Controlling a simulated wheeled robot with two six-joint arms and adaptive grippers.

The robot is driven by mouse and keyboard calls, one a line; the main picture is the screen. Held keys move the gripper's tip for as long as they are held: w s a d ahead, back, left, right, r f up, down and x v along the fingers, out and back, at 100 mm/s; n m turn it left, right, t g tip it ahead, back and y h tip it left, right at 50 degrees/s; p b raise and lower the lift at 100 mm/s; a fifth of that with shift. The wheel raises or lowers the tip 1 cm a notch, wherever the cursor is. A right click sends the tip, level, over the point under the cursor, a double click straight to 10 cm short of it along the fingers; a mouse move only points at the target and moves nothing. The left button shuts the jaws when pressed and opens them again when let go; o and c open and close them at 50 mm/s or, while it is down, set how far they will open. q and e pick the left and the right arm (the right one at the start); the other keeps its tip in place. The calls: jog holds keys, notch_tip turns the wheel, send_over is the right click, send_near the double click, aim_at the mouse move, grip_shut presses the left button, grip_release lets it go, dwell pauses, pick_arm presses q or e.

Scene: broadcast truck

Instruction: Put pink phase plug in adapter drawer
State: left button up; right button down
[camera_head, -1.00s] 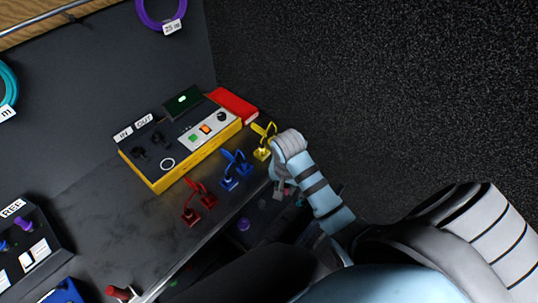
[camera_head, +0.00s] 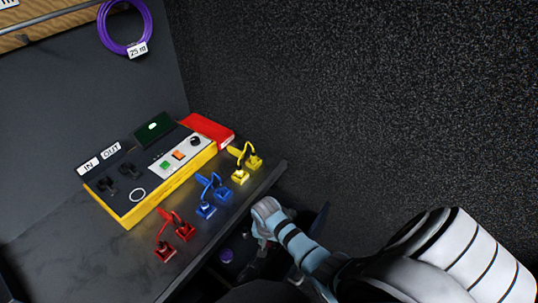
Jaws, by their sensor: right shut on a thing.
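My right gripper (camera_head: 263,240) is low over an open drawer (camera_head: 322,218) below the front edge of the desk. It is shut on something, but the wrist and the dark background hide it. I cannot make out a pink plug anywhere. The drawer is mostly in shadow and partly behind my arm. A small purple object (camera_head: 227,256) shows in it, left of the gripper. My left gripper is not in view.
A yellow-sided control box (camera_head: 150,180) with switches and IN and OUT labels stands on the desk (camera_head: 70,255). A red block (camera_head: 208,129) lies behind it. A purple cable coil (camera_head: 124,27) hangs on the wall. A dark speckled surface (camera_head: 350,90) fills the upper right.

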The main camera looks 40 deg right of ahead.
jog(key=shift+f, duration=0.55)
jog(key=c, duration=1.5)
grip_release()
jog(key=shift+c, duration=0.2)
jog(key=shift+r, duration=0.1)
notch_tip(320, 180, up, 13)
jog(key=a+p, duration=0.1)
jog(key=p, duration=0.4)
jog(key=shift+s, duration=0.4)
jog(key=shift+a, duration=0.1)
jog(key=shift+s, duration=0.1)
